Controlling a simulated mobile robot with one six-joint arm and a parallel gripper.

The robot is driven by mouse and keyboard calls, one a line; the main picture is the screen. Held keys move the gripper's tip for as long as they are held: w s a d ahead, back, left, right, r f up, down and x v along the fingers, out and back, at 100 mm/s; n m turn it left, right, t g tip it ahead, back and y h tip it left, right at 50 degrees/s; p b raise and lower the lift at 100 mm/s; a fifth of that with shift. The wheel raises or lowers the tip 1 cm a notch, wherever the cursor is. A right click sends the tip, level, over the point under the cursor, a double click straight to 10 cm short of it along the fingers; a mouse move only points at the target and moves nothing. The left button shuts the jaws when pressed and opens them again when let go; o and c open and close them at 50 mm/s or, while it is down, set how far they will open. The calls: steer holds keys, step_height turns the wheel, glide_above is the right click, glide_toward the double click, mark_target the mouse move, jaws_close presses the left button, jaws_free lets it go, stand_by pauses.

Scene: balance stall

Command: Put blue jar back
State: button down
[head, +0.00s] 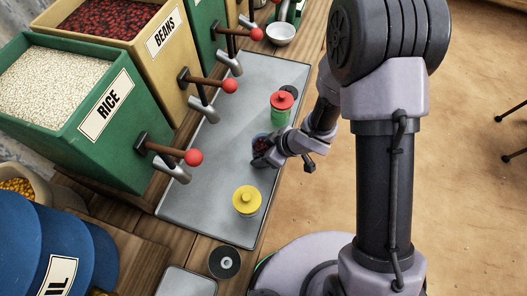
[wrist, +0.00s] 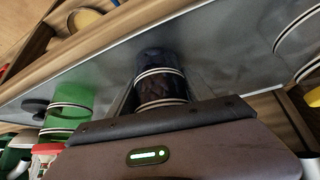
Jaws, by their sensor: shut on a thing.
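The blue jar (head: 260,142) is on or just above the grey metal mat (head: 215,150), with dark contents showing. It also shows in the wrist view (wrist: 160,75) as dark bluish glass with pale bands, between my fingers. My gripper (head: 266,154) is shut on it from the right side; the wrist view shows the fingers (wrist: 160,100) on both sides of the jar. My gripper hides part of the jar. I cannot tell whether its base touches the mat.
A green jar with a red lid (head: 281,108) stands behind, and a yellow-lidded jar (head: 246,200) stands in front. Rice (head: 105,120) and beans (head: 150,50) bins with red-knobbed levers line the left. A black disc (head: 224,262) lies near the front. The mat's left middle is clear.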

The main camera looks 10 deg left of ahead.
steer(key=shift+c, duration=2)
jaws_free()
